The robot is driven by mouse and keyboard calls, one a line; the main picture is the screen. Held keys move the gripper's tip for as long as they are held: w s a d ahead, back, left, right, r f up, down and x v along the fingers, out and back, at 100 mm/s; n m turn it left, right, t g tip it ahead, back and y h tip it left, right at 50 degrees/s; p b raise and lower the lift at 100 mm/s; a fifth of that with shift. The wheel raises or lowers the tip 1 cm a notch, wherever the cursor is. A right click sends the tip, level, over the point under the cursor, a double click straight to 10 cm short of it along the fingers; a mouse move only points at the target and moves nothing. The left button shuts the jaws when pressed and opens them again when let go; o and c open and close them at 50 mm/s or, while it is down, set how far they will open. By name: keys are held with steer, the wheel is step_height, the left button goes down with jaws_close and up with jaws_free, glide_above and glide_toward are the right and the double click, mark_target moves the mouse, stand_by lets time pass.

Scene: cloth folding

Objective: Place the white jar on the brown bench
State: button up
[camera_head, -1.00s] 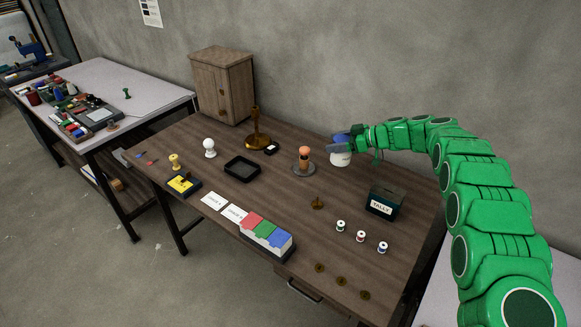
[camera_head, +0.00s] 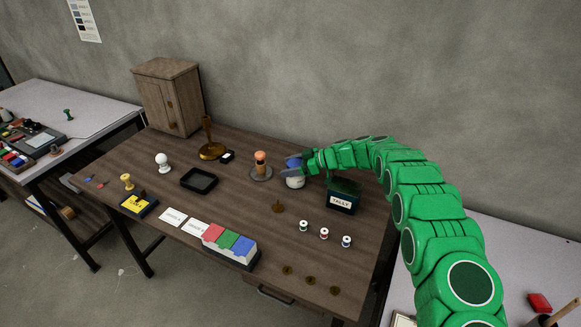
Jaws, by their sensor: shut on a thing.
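The white jar (camera_head: 295,182) is at the back right of the brown bench (camera_head: 240,203), between the round stand with the orange-topped peg (camera_head: 261,166) and the tally box (camera_head: 343,196). My gripper (camera_head: 293,168) reaches in from the right and is shut on the jar near its top. A blue part shows at the jar's top between the dark fingers. The jar looks upright. I cannot tell whether its base touches the bench or hangs just above it.
A wooden cabinet (camera_head: 170,97) stands at the back left. A black tray (camera_head: 199,180), a card holder (camera_head: 231,245) and several small spools (camera_head: 324,233) lie around the bench. Pale tables flank the bench.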

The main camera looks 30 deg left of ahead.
steer(key=shift+f, duration=0.15)
steer(key=o, duration=1.4)
steer(key=shift+w+d+r, duration=0.1)
steer(key=shift+d+r, duration=0.05)
steer(key=shift+r, duration=0.1)
steer(key=v, duration=1.1)
steer(key=shift+w+d, duration=0.15)
steer(key=shift+d, duration=0.2)
